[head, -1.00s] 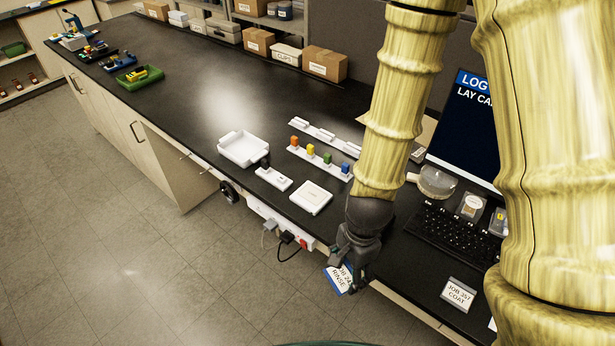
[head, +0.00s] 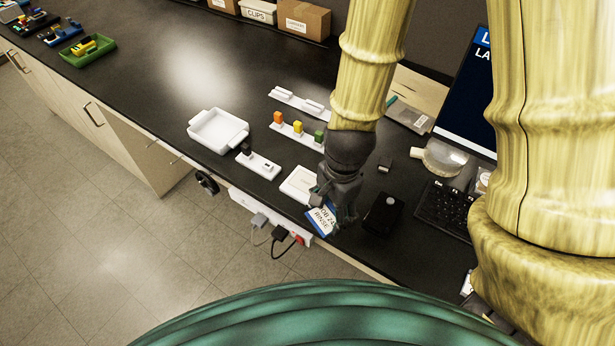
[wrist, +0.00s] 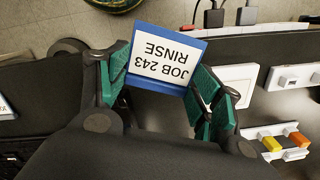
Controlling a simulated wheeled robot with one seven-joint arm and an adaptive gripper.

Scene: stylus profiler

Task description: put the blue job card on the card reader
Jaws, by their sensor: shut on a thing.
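My gripper (head: 332,198) is shut on the blue job card (head: 321,220), a blue-edged card with a white label reading JOB 243 RINSE. In the wrist view the card (wrist: 167,60) sits between the green finger pads, its label facing the camera. A white square pad (head: 299,184), which looks like the card reader, lies near the bench's front edge. It also shows in the wrist view (wrist: 235,83), right of the gripper. In the head view the card is at the pad's front right, over the bench edge; I cannot tell its height. The gripper hides part of the pad.
A white tray (head: 217,131) and a narrow white holder (head: 258,163) stand left of the pad. Behind it is a rack with coloured pegs (head: 298,129). A black box (head: 383,214) lies right of the gripper, before the keyboard (head: 446,208). Plugs (head: 281,233) hang at the bench front.

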